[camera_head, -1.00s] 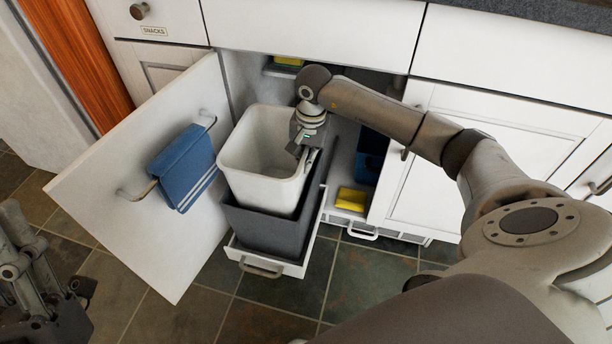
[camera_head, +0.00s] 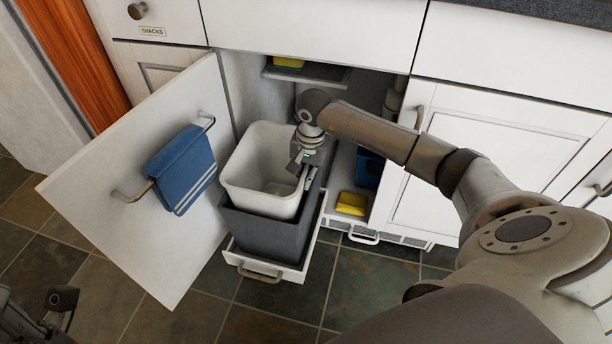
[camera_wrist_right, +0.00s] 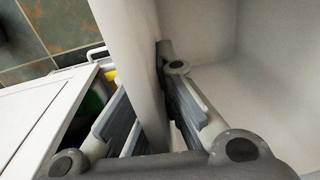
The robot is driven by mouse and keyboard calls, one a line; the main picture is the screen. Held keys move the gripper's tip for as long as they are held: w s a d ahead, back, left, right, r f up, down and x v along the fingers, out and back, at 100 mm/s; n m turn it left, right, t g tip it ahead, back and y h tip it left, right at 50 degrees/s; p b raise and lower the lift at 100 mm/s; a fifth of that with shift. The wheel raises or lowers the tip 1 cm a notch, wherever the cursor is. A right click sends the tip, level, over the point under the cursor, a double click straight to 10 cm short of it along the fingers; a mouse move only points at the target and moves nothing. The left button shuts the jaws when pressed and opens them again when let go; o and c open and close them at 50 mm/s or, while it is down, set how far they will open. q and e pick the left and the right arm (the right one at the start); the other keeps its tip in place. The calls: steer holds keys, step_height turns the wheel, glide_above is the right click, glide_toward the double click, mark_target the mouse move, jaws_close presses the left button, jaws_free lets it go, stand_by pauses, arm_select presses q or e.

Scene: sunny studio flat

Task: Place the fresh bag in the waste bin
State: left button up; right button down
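A white, open-topped liner (camera_head: 262,198), which I take to be the fresh bag, stands in the dark grey waste bin (camera_head: 262,238). Its upper part shows above the grey rim, and the lower part is hidden. My right gripper (camera_head: 304,179) is at the liner's right side, fingers down, with one finger inside and one outside. In the right wrist view the pale liner wall (camera_wrist_right: 128,45) runs between the fingers (camera_wrist_right: 152,105), which appear closed on it.
The grey bin sits in a pulled-out white drawer with a handle (camera_head: 255,272). An open cabinet door with a blue towel (camera_head: 182,167) stands to the left. A yellow sponge (camera_head: 351,203) lies to the right. Tiled floor (camera_head: 360,290) is clear in front.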

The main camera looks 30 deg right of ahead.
steer(key=shift+f+b, duration=0.4)
steer(key=shift+f, duration=0.2)
steer(key=c, duration=1.6)
jaws_free()
steer(key=shift+c, duration=0.2)
steer(key=shift+r, duration=0.15)
